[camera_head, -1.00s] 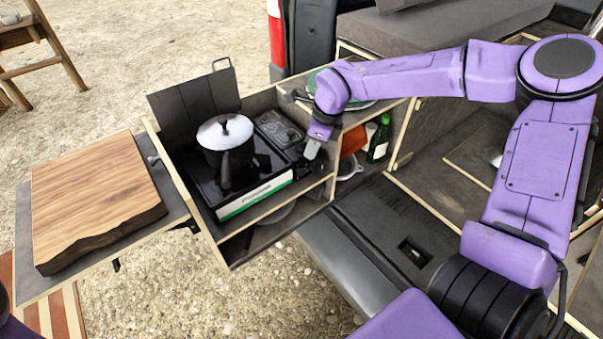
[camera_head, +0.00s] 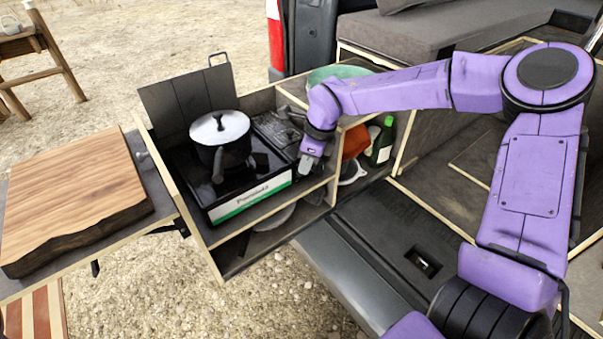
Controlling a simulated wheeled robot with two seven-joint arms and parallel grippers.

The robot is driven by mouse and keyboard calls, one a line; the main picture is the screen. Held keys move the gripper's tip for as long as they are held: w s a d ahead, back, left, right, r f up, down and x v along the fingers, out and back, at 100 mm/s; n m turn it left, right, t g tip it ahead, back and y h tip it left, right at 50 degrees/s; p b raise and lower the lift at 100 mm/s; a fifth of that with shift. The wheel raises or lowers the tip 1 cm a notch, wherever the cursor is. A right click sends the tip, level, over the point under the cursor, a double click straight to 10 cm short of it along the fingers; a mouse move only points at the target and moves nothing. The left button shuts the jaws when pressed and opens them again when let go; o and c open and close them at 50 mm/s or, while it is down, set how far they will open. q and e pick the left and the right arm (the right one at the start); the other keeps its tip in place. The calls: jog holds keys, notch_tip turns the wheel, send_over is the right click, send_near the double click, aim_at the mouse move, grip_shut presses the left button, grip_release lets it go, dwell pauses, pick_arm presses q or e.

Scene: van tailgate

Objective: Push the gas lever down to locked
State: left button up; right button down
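A black portable gas stove (camera_head: 250,197) with a green and white front label sits in the pull-out kitchen box. A pot with a pale lid (camera_head: 220,128) stands on it. The gas lever cannot be made out; the right end of the stove front is behind my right gripper. My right gripper (camera_head: 306,170) points down at that end of the stove, close to its front. Its fingers are small and partly hidden, so I cannot tell whether they are open or shut, or whether they touch the stove. My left gripper is not in view.
A wooden board (camera_head: 75,200) lies on a side shelf at the left. A green bottle (camera_head: 382,142), an orange item (camera_head: 355,141) and a green bowl (camera_head: 340,73) are in or on the compartments right of my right gripper. Wooden dividers (camera_head: 332,185) stand close to it.

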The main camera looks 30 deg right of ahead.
jog(key=shift+b+x, duration=0.45)
jog(key=shift+x, duration=0.45)
jog(key=shift+s+d+f, duration=0.1)
jog(key=shift+d, duration=0.05)
jog(key=shift+s+d+r+p, duration=0.1)
jog(key=shift+r+p, duration=0.15)
jog(key=shift+p, duration=0.1)
jog(key=s+d+p, duration=0.1)
jog(key=s+p, duration=0.1)
jog(key=shift+d+r+p, duration=0.3)
jog(key=shift+d+p, duration=0.05)
jog(key=shift+d, duration=0.05)
jog(key=v, duration=1)
jog(key=shift+d+r, duration=0.15)
jog(key=shift+r, duration=0.1)
